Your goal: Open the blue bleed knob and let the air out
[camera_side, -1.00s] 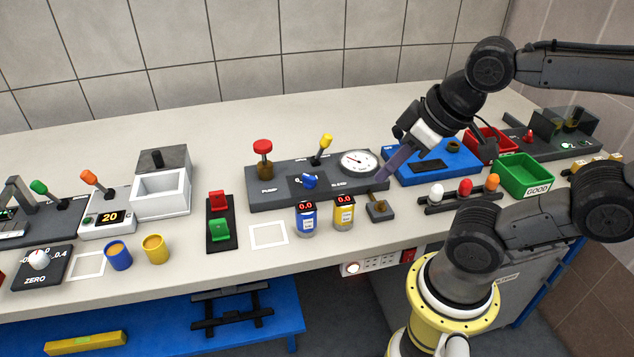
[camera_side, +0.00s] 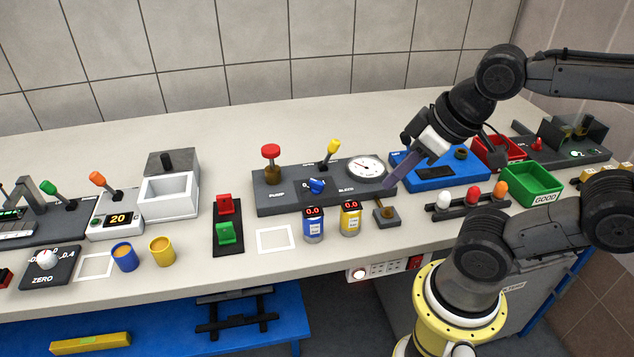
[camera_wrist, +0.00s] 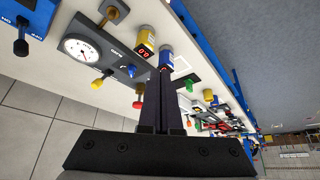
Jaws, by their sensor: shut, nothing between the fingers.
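The blue bleed knob (camera_side: 317,185) sits on the dark pump panel (camera_side: 275,202), near the word BLEED and left of the round gauge (camera_side: 365,169). A small blue part that looks like the knob (camera_wrist: 131,70) also shows in the wrist view, left of the fingers. My gripper (camera_side: 389,189) is shut and empty. Its fingers point down and left at the right end of the panel, beside the gauge, apart from the knob. In the wrist view the two fingers (camera_wrist: 160,72) lie together. The gauge needle is too small to read.
A red pump knob (camera_side: 271,152) and a yellow lever (camera_side: 333,147) stand up from the panel. A blue can (camera_side: 313,226) and a yellow can (camera_side: 350,220) stand in front of it. A small brown-topped block (camera_side: 386,214) is close below my fingers.

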